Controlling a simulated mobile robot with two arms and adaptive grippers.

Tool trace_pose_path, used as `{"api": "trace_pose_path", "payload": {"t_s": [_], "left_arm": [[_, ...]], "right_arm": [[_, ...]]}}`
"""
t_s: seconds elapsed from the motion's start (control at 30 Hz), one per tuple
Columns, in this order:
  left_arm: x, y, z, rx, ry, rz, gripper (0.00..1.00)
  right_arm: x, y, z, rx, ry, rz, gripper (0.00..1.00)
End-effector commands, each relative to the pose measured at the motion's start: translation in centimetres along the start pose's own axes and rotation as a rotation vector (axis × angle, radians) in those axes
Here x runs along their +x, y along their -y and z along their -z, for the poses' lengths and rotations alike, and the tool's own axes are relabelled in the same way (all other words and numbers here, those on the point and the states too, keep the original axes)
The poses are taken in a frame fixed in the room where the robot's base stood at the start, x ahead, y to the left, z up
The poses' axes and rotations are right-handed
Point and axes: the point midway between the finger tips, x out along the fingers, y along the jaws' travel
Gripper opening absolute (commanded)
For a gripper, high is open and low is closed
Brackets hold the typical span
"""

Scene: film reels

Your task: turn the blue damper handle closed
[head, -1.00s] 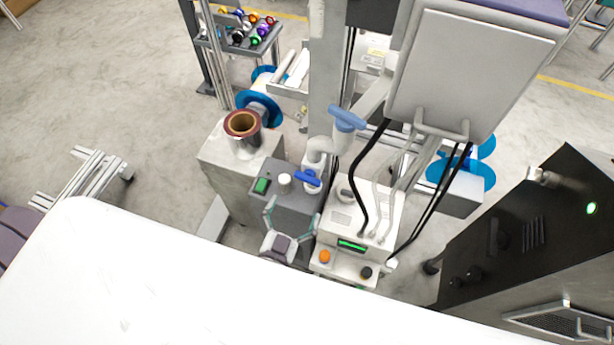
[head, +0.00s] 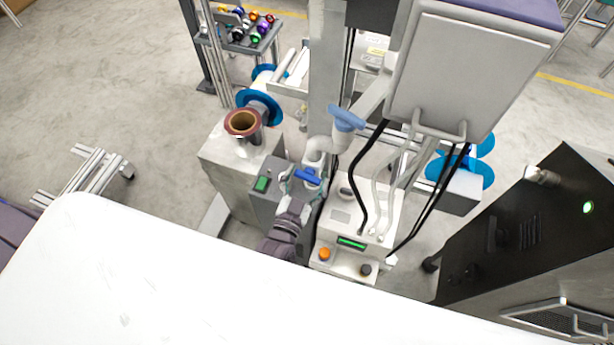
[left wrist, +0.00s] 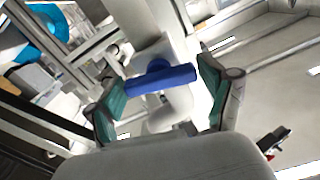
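The dark blue damper handle (head: 307,176) sits on a white pipe fitting above a grey box in the head view. In the left wrist view the blue handle (left wrist: 160,79) lies nearly level across the white pipe, between and a little beyond my fingertips. My left gripper (head: 301,190) is right at the handle, coming from the near side. In the left wrist view my left gripper (left wrist: 158,90) has its two teal-padded fingers spread wide, with gaps to both ends of the handle. My right gripper is not in view.
A lighter blue handle (head: 347,118) sits higher on the pipe. A white control box (head: 352,215) with black cables stands just right, and a reel on a metal block (head: 240,160) left. A black cabinet (head: 530,240) stands far right.

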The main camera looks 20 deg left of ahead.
Motion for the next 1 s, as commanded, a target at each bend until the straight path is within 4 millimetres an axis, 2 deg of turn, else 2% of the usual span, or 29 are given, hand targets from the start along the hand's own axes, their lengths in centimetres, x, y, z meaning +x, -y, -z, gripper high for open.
{"api": "trace_pose_path", "payload": {"t_s": [0.03,0.2,0.33,0.53,0.83,0.87,1.0], "left_arm": [[-0.01,0.0,0.0,0.0,0.0,0.0,0.66],[-0.02,-0.01,0.0,0.0,0.0,0.0,0.38],[-0.02,0.0,0.06,-0.038,0.0,-0.001,0.38],[-0.01,0.0,0.02,-0.211,0.001,-0.001,0.38],[-0.02,0.0,-0.02,-0.236,0.001,0.0,0.38],[-0.02,-0.01,-0.02,-0.236,0.001,0.0,0.76],[-0.02,-0.01,-0.02,-0.235,0.0,0.0,0.98]], "right_arm": [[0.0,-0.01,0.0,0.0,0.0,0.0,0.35],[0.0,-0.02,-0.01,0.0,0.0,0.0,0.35],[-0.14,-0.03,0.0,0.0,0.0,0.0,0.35],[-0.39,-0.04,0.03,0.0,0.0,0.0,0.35],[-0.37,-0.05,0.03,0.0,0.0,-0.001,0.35],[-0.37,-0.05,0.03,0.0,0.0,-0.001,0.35],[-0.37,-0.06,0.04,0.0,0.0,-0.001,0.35]]}}
